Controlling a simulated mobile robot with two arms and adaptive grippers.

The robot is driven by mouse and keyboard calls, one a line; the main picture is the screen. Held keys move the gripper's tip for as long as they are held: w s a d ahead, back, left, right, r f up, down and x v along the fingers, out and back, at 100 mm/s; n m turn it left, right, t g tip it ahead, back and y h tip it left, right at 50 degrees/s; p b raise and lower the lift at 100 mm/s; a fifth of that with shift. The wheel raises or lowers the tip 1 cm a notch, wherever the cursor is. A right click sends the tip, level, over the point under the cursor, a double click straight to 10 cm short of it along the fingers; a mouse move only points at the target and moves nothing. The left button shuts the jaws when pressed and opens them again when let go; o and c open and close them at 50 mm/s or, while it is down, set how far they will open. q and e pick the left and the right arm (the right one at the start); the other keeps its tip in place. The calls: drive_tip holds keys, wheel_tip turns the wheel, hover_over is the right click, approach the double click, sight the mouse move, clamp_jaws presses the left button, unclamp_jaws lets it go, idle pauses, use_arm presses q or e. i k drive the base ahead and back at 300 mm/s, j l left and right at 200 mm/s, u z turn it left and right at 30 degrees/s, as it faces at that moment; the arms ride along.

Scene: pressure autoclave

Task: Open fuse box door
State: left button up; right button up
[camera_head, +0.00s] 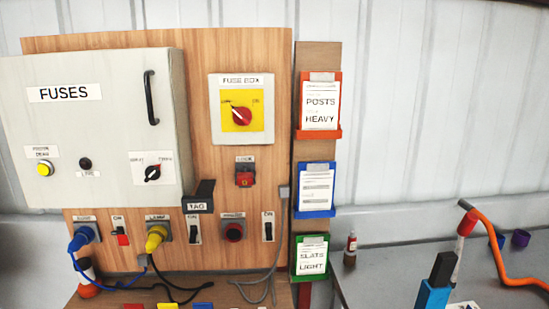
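The fuse box door (107,125) is a pale grey panel labelled FUSES at the left of the head view. A black vertical bar handle (151,97) sits near its upper right edge. The door looks shut; a side face shows along its right. A yellow button, a small black knob and a black rotary switch are on its lower part. To its right, a box labelled FUSE BOX (241,108) has a red rotary knob (241,116) on a yellow plate. Neither of my grippers shows.
Sockets and switches line the wooden board (200,60) below the door, with blue and yellow plugs. A black TAG holder (202,196) juts out near the door's lower right corner. Card holders hang on the right. A grey bench (385,275) holds a bottle and an orange-handled item.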

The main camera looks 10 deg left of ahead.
sight(98, 119)
drive_tip(key=u, duration=1.35)
